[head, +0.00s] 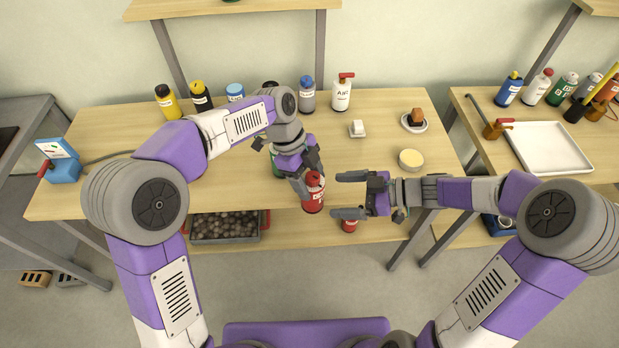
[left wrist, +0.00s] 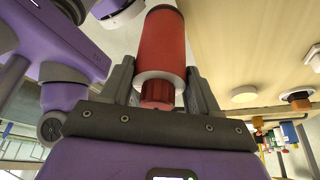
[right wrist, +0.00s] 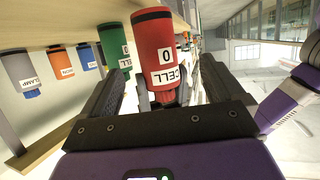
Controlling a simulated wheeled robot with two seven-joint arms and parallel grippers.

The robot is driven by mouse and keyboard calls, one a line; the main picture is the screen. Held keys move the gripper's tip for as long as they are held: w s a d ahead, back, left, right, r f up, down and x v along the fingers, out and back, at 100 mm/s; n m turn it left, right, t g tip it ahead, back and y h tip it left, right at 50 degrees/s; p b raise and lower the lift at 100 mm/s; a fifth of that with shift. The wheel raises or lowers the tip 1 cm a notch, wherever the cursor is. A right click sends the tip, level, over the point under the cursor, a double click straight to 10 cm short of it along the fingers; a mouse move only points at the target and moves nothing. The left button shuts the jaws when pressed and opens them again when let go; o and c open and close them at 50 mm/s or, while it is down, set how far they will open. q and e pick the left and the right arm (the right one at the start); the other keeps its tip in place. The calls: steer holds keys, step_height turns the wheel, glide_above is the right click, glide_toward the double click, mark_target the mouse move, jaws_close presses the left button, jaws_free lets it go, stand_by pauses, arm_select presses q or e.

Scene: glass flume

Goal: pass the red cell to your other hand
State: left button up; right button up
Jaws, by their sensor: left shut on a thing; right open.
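The red cell (head: 313,195) is a red cylinder with a dark end and a white "CELL 0" label. My left gripper (head: 304,180) is shut on it and holds it upright near the bench's front edge. In the left wrist view the red cell (left wrist: 162,45) sits between the left fingers. My right gripper (head: 349,195) is open just to the right of the cell, its fingers pointing at it. In the right wrist view the red cell (right wrist: 158,50) shows ahead, between the open fingers. I cannot tell whether they touch it.
A green bottle (right wrist: 117,48) stands behind the left gripper. Several bottles, including a white one (head: 341,93), line the bench's back. A round cream disc (head: 410,159) lies to the right. A smaller red object (head: 349,226) and a tray of stones (head: 263,222) are on the lower shelf.

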steer(key=s+d+f+h, duration=0.3)
steer(key=d+f+h, duration=0.2)
steer(key=d+f, duration=0.5)
steer(key=a+f+m+t+h, duration=0.1)
steer(key=a+f+m+h, duration=0.1)
steer(key=a+f+m, duration=0.8)
steer(key=s+f+m+g+h, duration=0.2)
steer(key=s+f+m+g, duration=0.1)
steer(key=s+f+m, duration=0.5)
steer(key=s+f, duration=0.2)
steer(key=s, duration=0.1)
steer(key=shift+a+g, duration=0.2)
steer(key=shift+g, duration=0.2)
